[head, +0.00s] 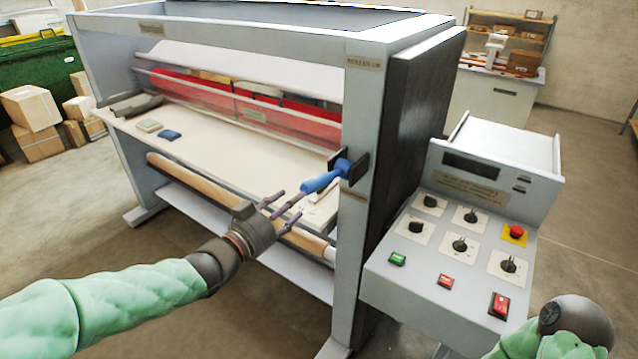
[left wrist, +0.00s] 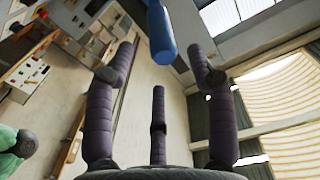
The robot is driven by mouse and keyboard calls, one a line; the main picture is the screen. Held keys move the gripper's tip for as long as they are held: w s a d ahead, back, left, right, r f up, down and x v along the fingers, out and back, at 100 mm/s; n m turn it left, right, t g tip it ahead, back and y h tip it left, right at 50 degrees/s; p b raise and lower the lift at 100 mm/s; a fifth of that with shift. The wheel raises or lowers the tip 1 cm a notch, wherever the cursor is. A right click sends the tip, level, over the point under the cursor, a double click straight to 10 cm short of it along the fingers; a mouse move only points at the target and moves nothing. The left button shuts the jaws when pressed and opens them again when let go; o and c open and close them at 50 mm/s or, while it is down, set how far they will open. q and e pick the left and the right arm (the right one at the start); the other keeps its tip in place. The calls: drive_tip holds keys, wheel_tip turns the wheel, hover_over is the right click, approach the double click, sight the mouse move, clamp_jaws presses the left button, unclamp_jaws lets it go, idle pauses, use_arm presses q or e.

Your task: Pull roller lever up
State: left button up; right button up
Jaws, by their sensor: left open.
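The blue roller lever (head: 326,177) sits on the right front post of the laminator (head: 356,110), at a dark bracket. Its handle slants down to the left, toward my left gripper. My left gripper (head: 285,206) is open, with its purple fingers spread just below and left of the handle's end. In the left wrist view the blue lever (left wrist: 161,36) hangs at the top centre, between the tips of the open fingers (left wrist: 160,78). I cannot tell whether any finger touches it. My right arm shows at the lower right of the head view, but its fingers are not seen.
A control panel (head: 452,249) with knobs, buttons and a red emergency stop (head: 517,232) stands right of the laminator. The feed table (head: 225,150) carries two small pads. Cardboard boxes (head: 32,108) and a green bin (head: 45,72) stand at the left.

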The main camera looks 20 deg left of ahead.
sight(316, 184)
use_arm(q)
drive_tip(key=b+x, duration=0.1)
drive_tip(key=x, duration=0.8)
drive_tip(key=shift+w+d, duration=0.1)
drive_tip(key=shift+w, duration=0.3)
clamp_jaws()
